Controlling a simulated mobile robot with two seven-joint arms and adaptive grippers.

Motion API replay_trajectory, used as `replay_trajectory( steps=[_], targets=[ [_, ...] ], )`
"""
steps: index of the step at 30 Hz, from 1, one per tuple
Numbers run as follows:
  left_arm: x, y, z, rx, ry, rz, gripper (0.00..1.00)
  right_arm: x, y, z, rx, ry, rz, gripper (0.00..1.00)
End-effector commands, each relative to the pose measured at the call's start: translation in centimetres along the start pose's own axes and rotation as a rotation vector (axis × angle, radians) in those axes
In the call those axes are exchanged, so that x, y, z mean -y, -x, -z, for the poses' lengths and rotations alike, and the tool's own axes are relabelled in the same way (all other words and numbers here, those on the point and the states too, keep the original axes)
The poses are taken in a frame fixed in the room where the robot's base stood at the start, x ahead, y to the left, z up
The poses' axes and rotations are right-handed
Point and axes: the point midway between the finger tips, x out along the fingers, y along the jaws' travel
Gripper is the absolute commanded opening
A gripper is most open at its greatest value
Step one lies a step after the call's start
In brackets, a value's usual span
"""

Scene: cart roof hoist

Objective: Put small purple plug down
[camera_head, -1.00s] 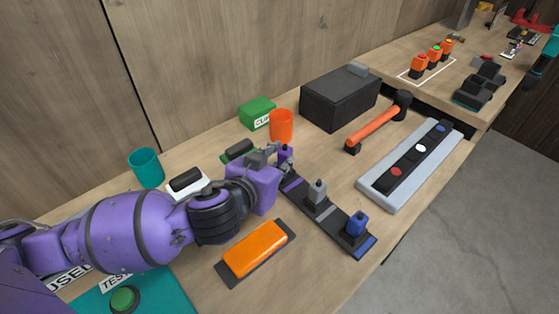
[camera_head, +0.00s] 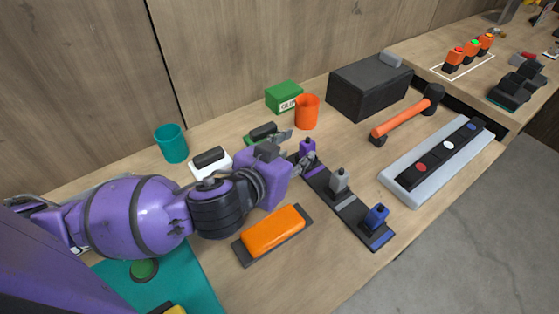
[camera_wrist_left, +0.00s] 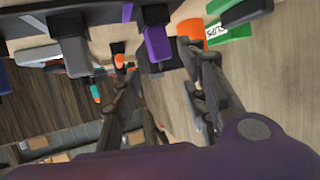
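The small purple plug (camera_head: 307,147) stands upright at the far end of a dark strip (camera_head: 320,182), by its purple band. A grey plug (camera_head: 339,181) and a blue plug (camera_head: 375,217) stand farther along the strip. My left gripper (camera_head: 297,148) is open at the purple plug, with one finger on each side. In the left wrist view the purple plug (camera_wrist_left: 157,46) shows between the spread fingertips (camera_wrist_left: 155,58), with gaps on both sides. Whether the fingers reach past it is unclear. My right gripper is not in view.
An orange cup (camera_head: 307,112) and a green box (camera_head: 284,97) stand close behind the left gripper. An orange block (camera_head: 274,232) lies in front of it. A black box (camera_head: 370,87), a hammer (camera_head: 405,116) and a grey tray (camera_head: 399,191) are to the right.

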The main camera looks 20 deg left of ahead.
Motion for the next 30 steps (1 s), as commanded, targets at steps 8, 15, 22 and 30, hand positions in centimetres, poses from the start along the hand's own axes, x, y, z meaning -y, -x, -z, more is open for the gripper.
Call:
replay_trajectory(
  steps=[8, 15, 22, 30],
  targets=[
    [0.1, 5.2, 0.8, -0.008, 0.0, 0.002, 0.4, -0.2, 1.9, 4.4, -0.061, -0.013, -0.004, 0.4],
    [0.1, 7.2, 0.4, -0.004, -0.002, 0.002, 0.4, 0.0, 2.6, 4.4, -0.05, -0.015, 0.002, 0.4],
    [0.0, 7.5, 0.0, -0.001, -0.001, 0.001, 0.4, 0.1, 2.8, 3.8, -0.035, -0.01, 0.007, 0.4],
    [0.0, 7.5, 0.0, 0.0, -0.001, 0.0, 0.4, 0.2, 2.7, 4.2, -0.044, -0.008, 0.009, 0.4]
  ],
)
